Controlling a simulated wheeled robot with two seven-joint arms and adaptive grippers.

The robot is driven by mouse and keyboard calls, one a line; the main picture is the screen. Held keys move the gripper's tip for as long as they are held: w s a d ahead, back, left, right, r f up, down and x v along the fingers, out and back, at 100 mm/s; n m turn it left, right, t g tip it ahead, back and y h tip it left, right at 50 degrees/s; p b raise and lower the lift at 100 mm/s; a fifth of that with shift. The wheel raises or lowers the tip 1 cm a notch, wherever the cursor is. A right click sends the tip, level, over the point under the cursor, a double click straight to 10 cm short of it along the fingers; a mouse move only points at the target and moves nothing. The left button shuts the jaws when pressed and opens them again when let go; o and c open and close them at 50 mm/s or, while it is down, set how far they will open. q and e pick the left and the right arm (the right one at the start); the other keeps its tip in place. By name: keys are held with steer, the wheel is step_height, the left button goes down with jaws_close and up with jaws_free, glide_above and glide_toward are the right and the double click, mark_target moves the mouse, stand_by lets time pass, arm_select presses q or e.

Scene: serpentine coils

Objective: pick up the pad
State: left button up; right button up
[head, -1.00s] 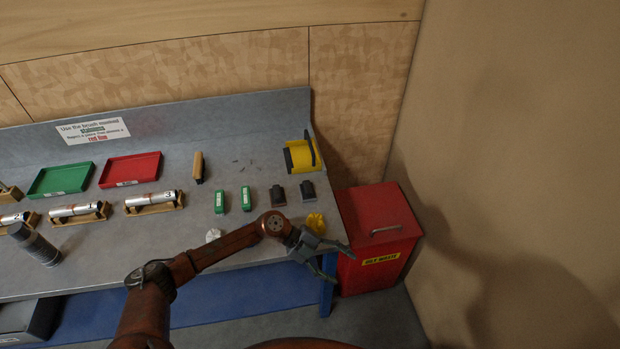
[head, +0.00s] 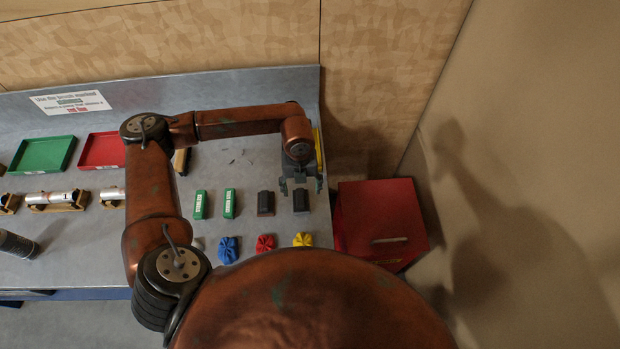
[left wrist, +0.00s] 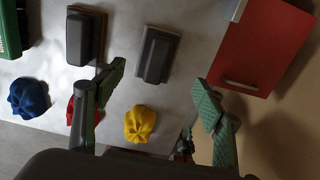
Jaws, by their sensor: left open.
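Two dark blocks with raised tops lie side by side on the grey bench; either may be the pad. The left block (head: 265,204) has a reddish-brown edge and also shows in the left wrist view (left wrist: 86,36). The right block (head: 300,202) is dark grey and shows in the left wrist view (left wrist: 157,55). My left gripper (head: 301,186) is open and empty over the bench, just beyond the right block in the head view. In the left wrist view its fingertips (left wrist: 160,92) are spread, with the right block lying between and ahead of them.
Blue (head: 228,250), red (head: 265,243) and yellow (head: 302,240) crumpled cloths lie in front of the blocks. A red bin (head: 382,215) stands beyond the bench's right edge.

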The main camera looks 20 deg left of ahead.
mark_target(300, 197)
arm_select(q)
steer(key=shift+w+a, duration=0.15)
steer(key=shift+w, duration=0.05)
steer(key=shift+s+a+f, duration=0.1)
steer(key=shift+s+f, duration=0.55)
steer(key=shift+f, duration=0.35)
steer(key=f, duration=0.1)
steer(key=f+p, duration=0.1)
steer(key=shift+w+f, duration=0.3)
steer(key=shift+w, duration=0.05)
step_height(300, 197, down, 3)
steer(key=shift+r+p, duration=0.15)
steer(key=shift+p, duration=0.2)
steer(key=shift+w, duration=0.1)
steer(key=shift+c, duration=0.2)
steer(key=c, duration=0.5)
steer(key=shift+c, duration=0.7)
steer(key=c, duration=0.3)
steer(key=shift+c, duration=1.4)
arm_select(e)
steer(key=s, duration=0.1)
steer(key=s+r, duration=0.1)
steer(key=s, duration=0.1)
steer(key=shift+r, duration=0.25)
